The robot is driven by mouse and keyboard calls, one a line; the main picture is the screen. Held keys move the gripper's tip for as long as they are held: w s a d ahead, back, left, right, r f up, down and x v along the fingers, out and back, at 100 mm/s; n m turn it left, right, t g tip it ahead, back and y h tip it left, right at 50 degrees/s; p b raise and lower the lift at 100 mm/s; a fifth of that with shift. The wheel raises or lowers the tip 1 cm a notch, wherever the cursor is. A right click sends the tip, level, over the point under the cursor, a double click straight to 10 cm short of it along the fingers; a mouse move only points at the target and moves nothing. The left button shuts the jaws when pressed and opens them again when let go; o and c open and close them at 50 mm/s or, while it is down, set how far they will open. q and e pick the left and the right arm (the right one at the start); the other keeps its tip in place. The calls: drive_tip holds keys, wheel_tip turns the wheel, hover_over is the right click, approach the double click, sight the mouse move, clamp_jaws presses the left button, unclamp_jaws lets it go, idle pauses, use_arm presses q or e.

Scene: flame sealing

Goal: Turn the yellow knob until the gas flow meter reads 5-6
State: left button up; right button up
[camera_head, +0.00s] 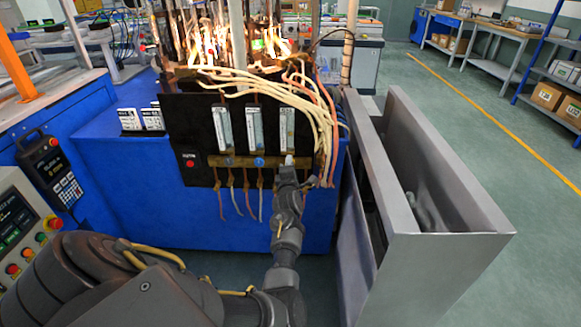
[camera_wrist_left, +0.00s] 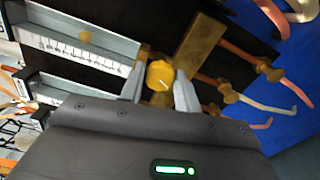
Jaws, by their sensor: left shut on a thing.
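The yellow knob (camera_wrist_left: 160,77) sits between the fingers of my left gripper (camera_wrist_left: 159,90) in the left wrist view, and the fingers are shut on it. A light mark shows on the knob's face. The scale numbers are too small to read. In the head view, my left gripper (camera_head: 288,165) reaches the foot of the rightmost of three flow meters (camera_head: 287,130), and the knob is hidden there. My right gripper is not in view.
Two more flow meters (camera_head: 254,130) stand to the left on the black panel (camera_head: 185,115). Pale and copper-coloured hoses (camera_head: 285,88) hang over the panel, with flames (camera_head: 240,42) behind. A grey metal bin (camera_head: 410,232) stands close on the right. Open floor lies beyond it.

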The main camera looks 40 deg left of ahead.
use_arm(q)
drive_tip(key=o, duration=0.9)
drive_tip(key=shift+o, duration=0.2)
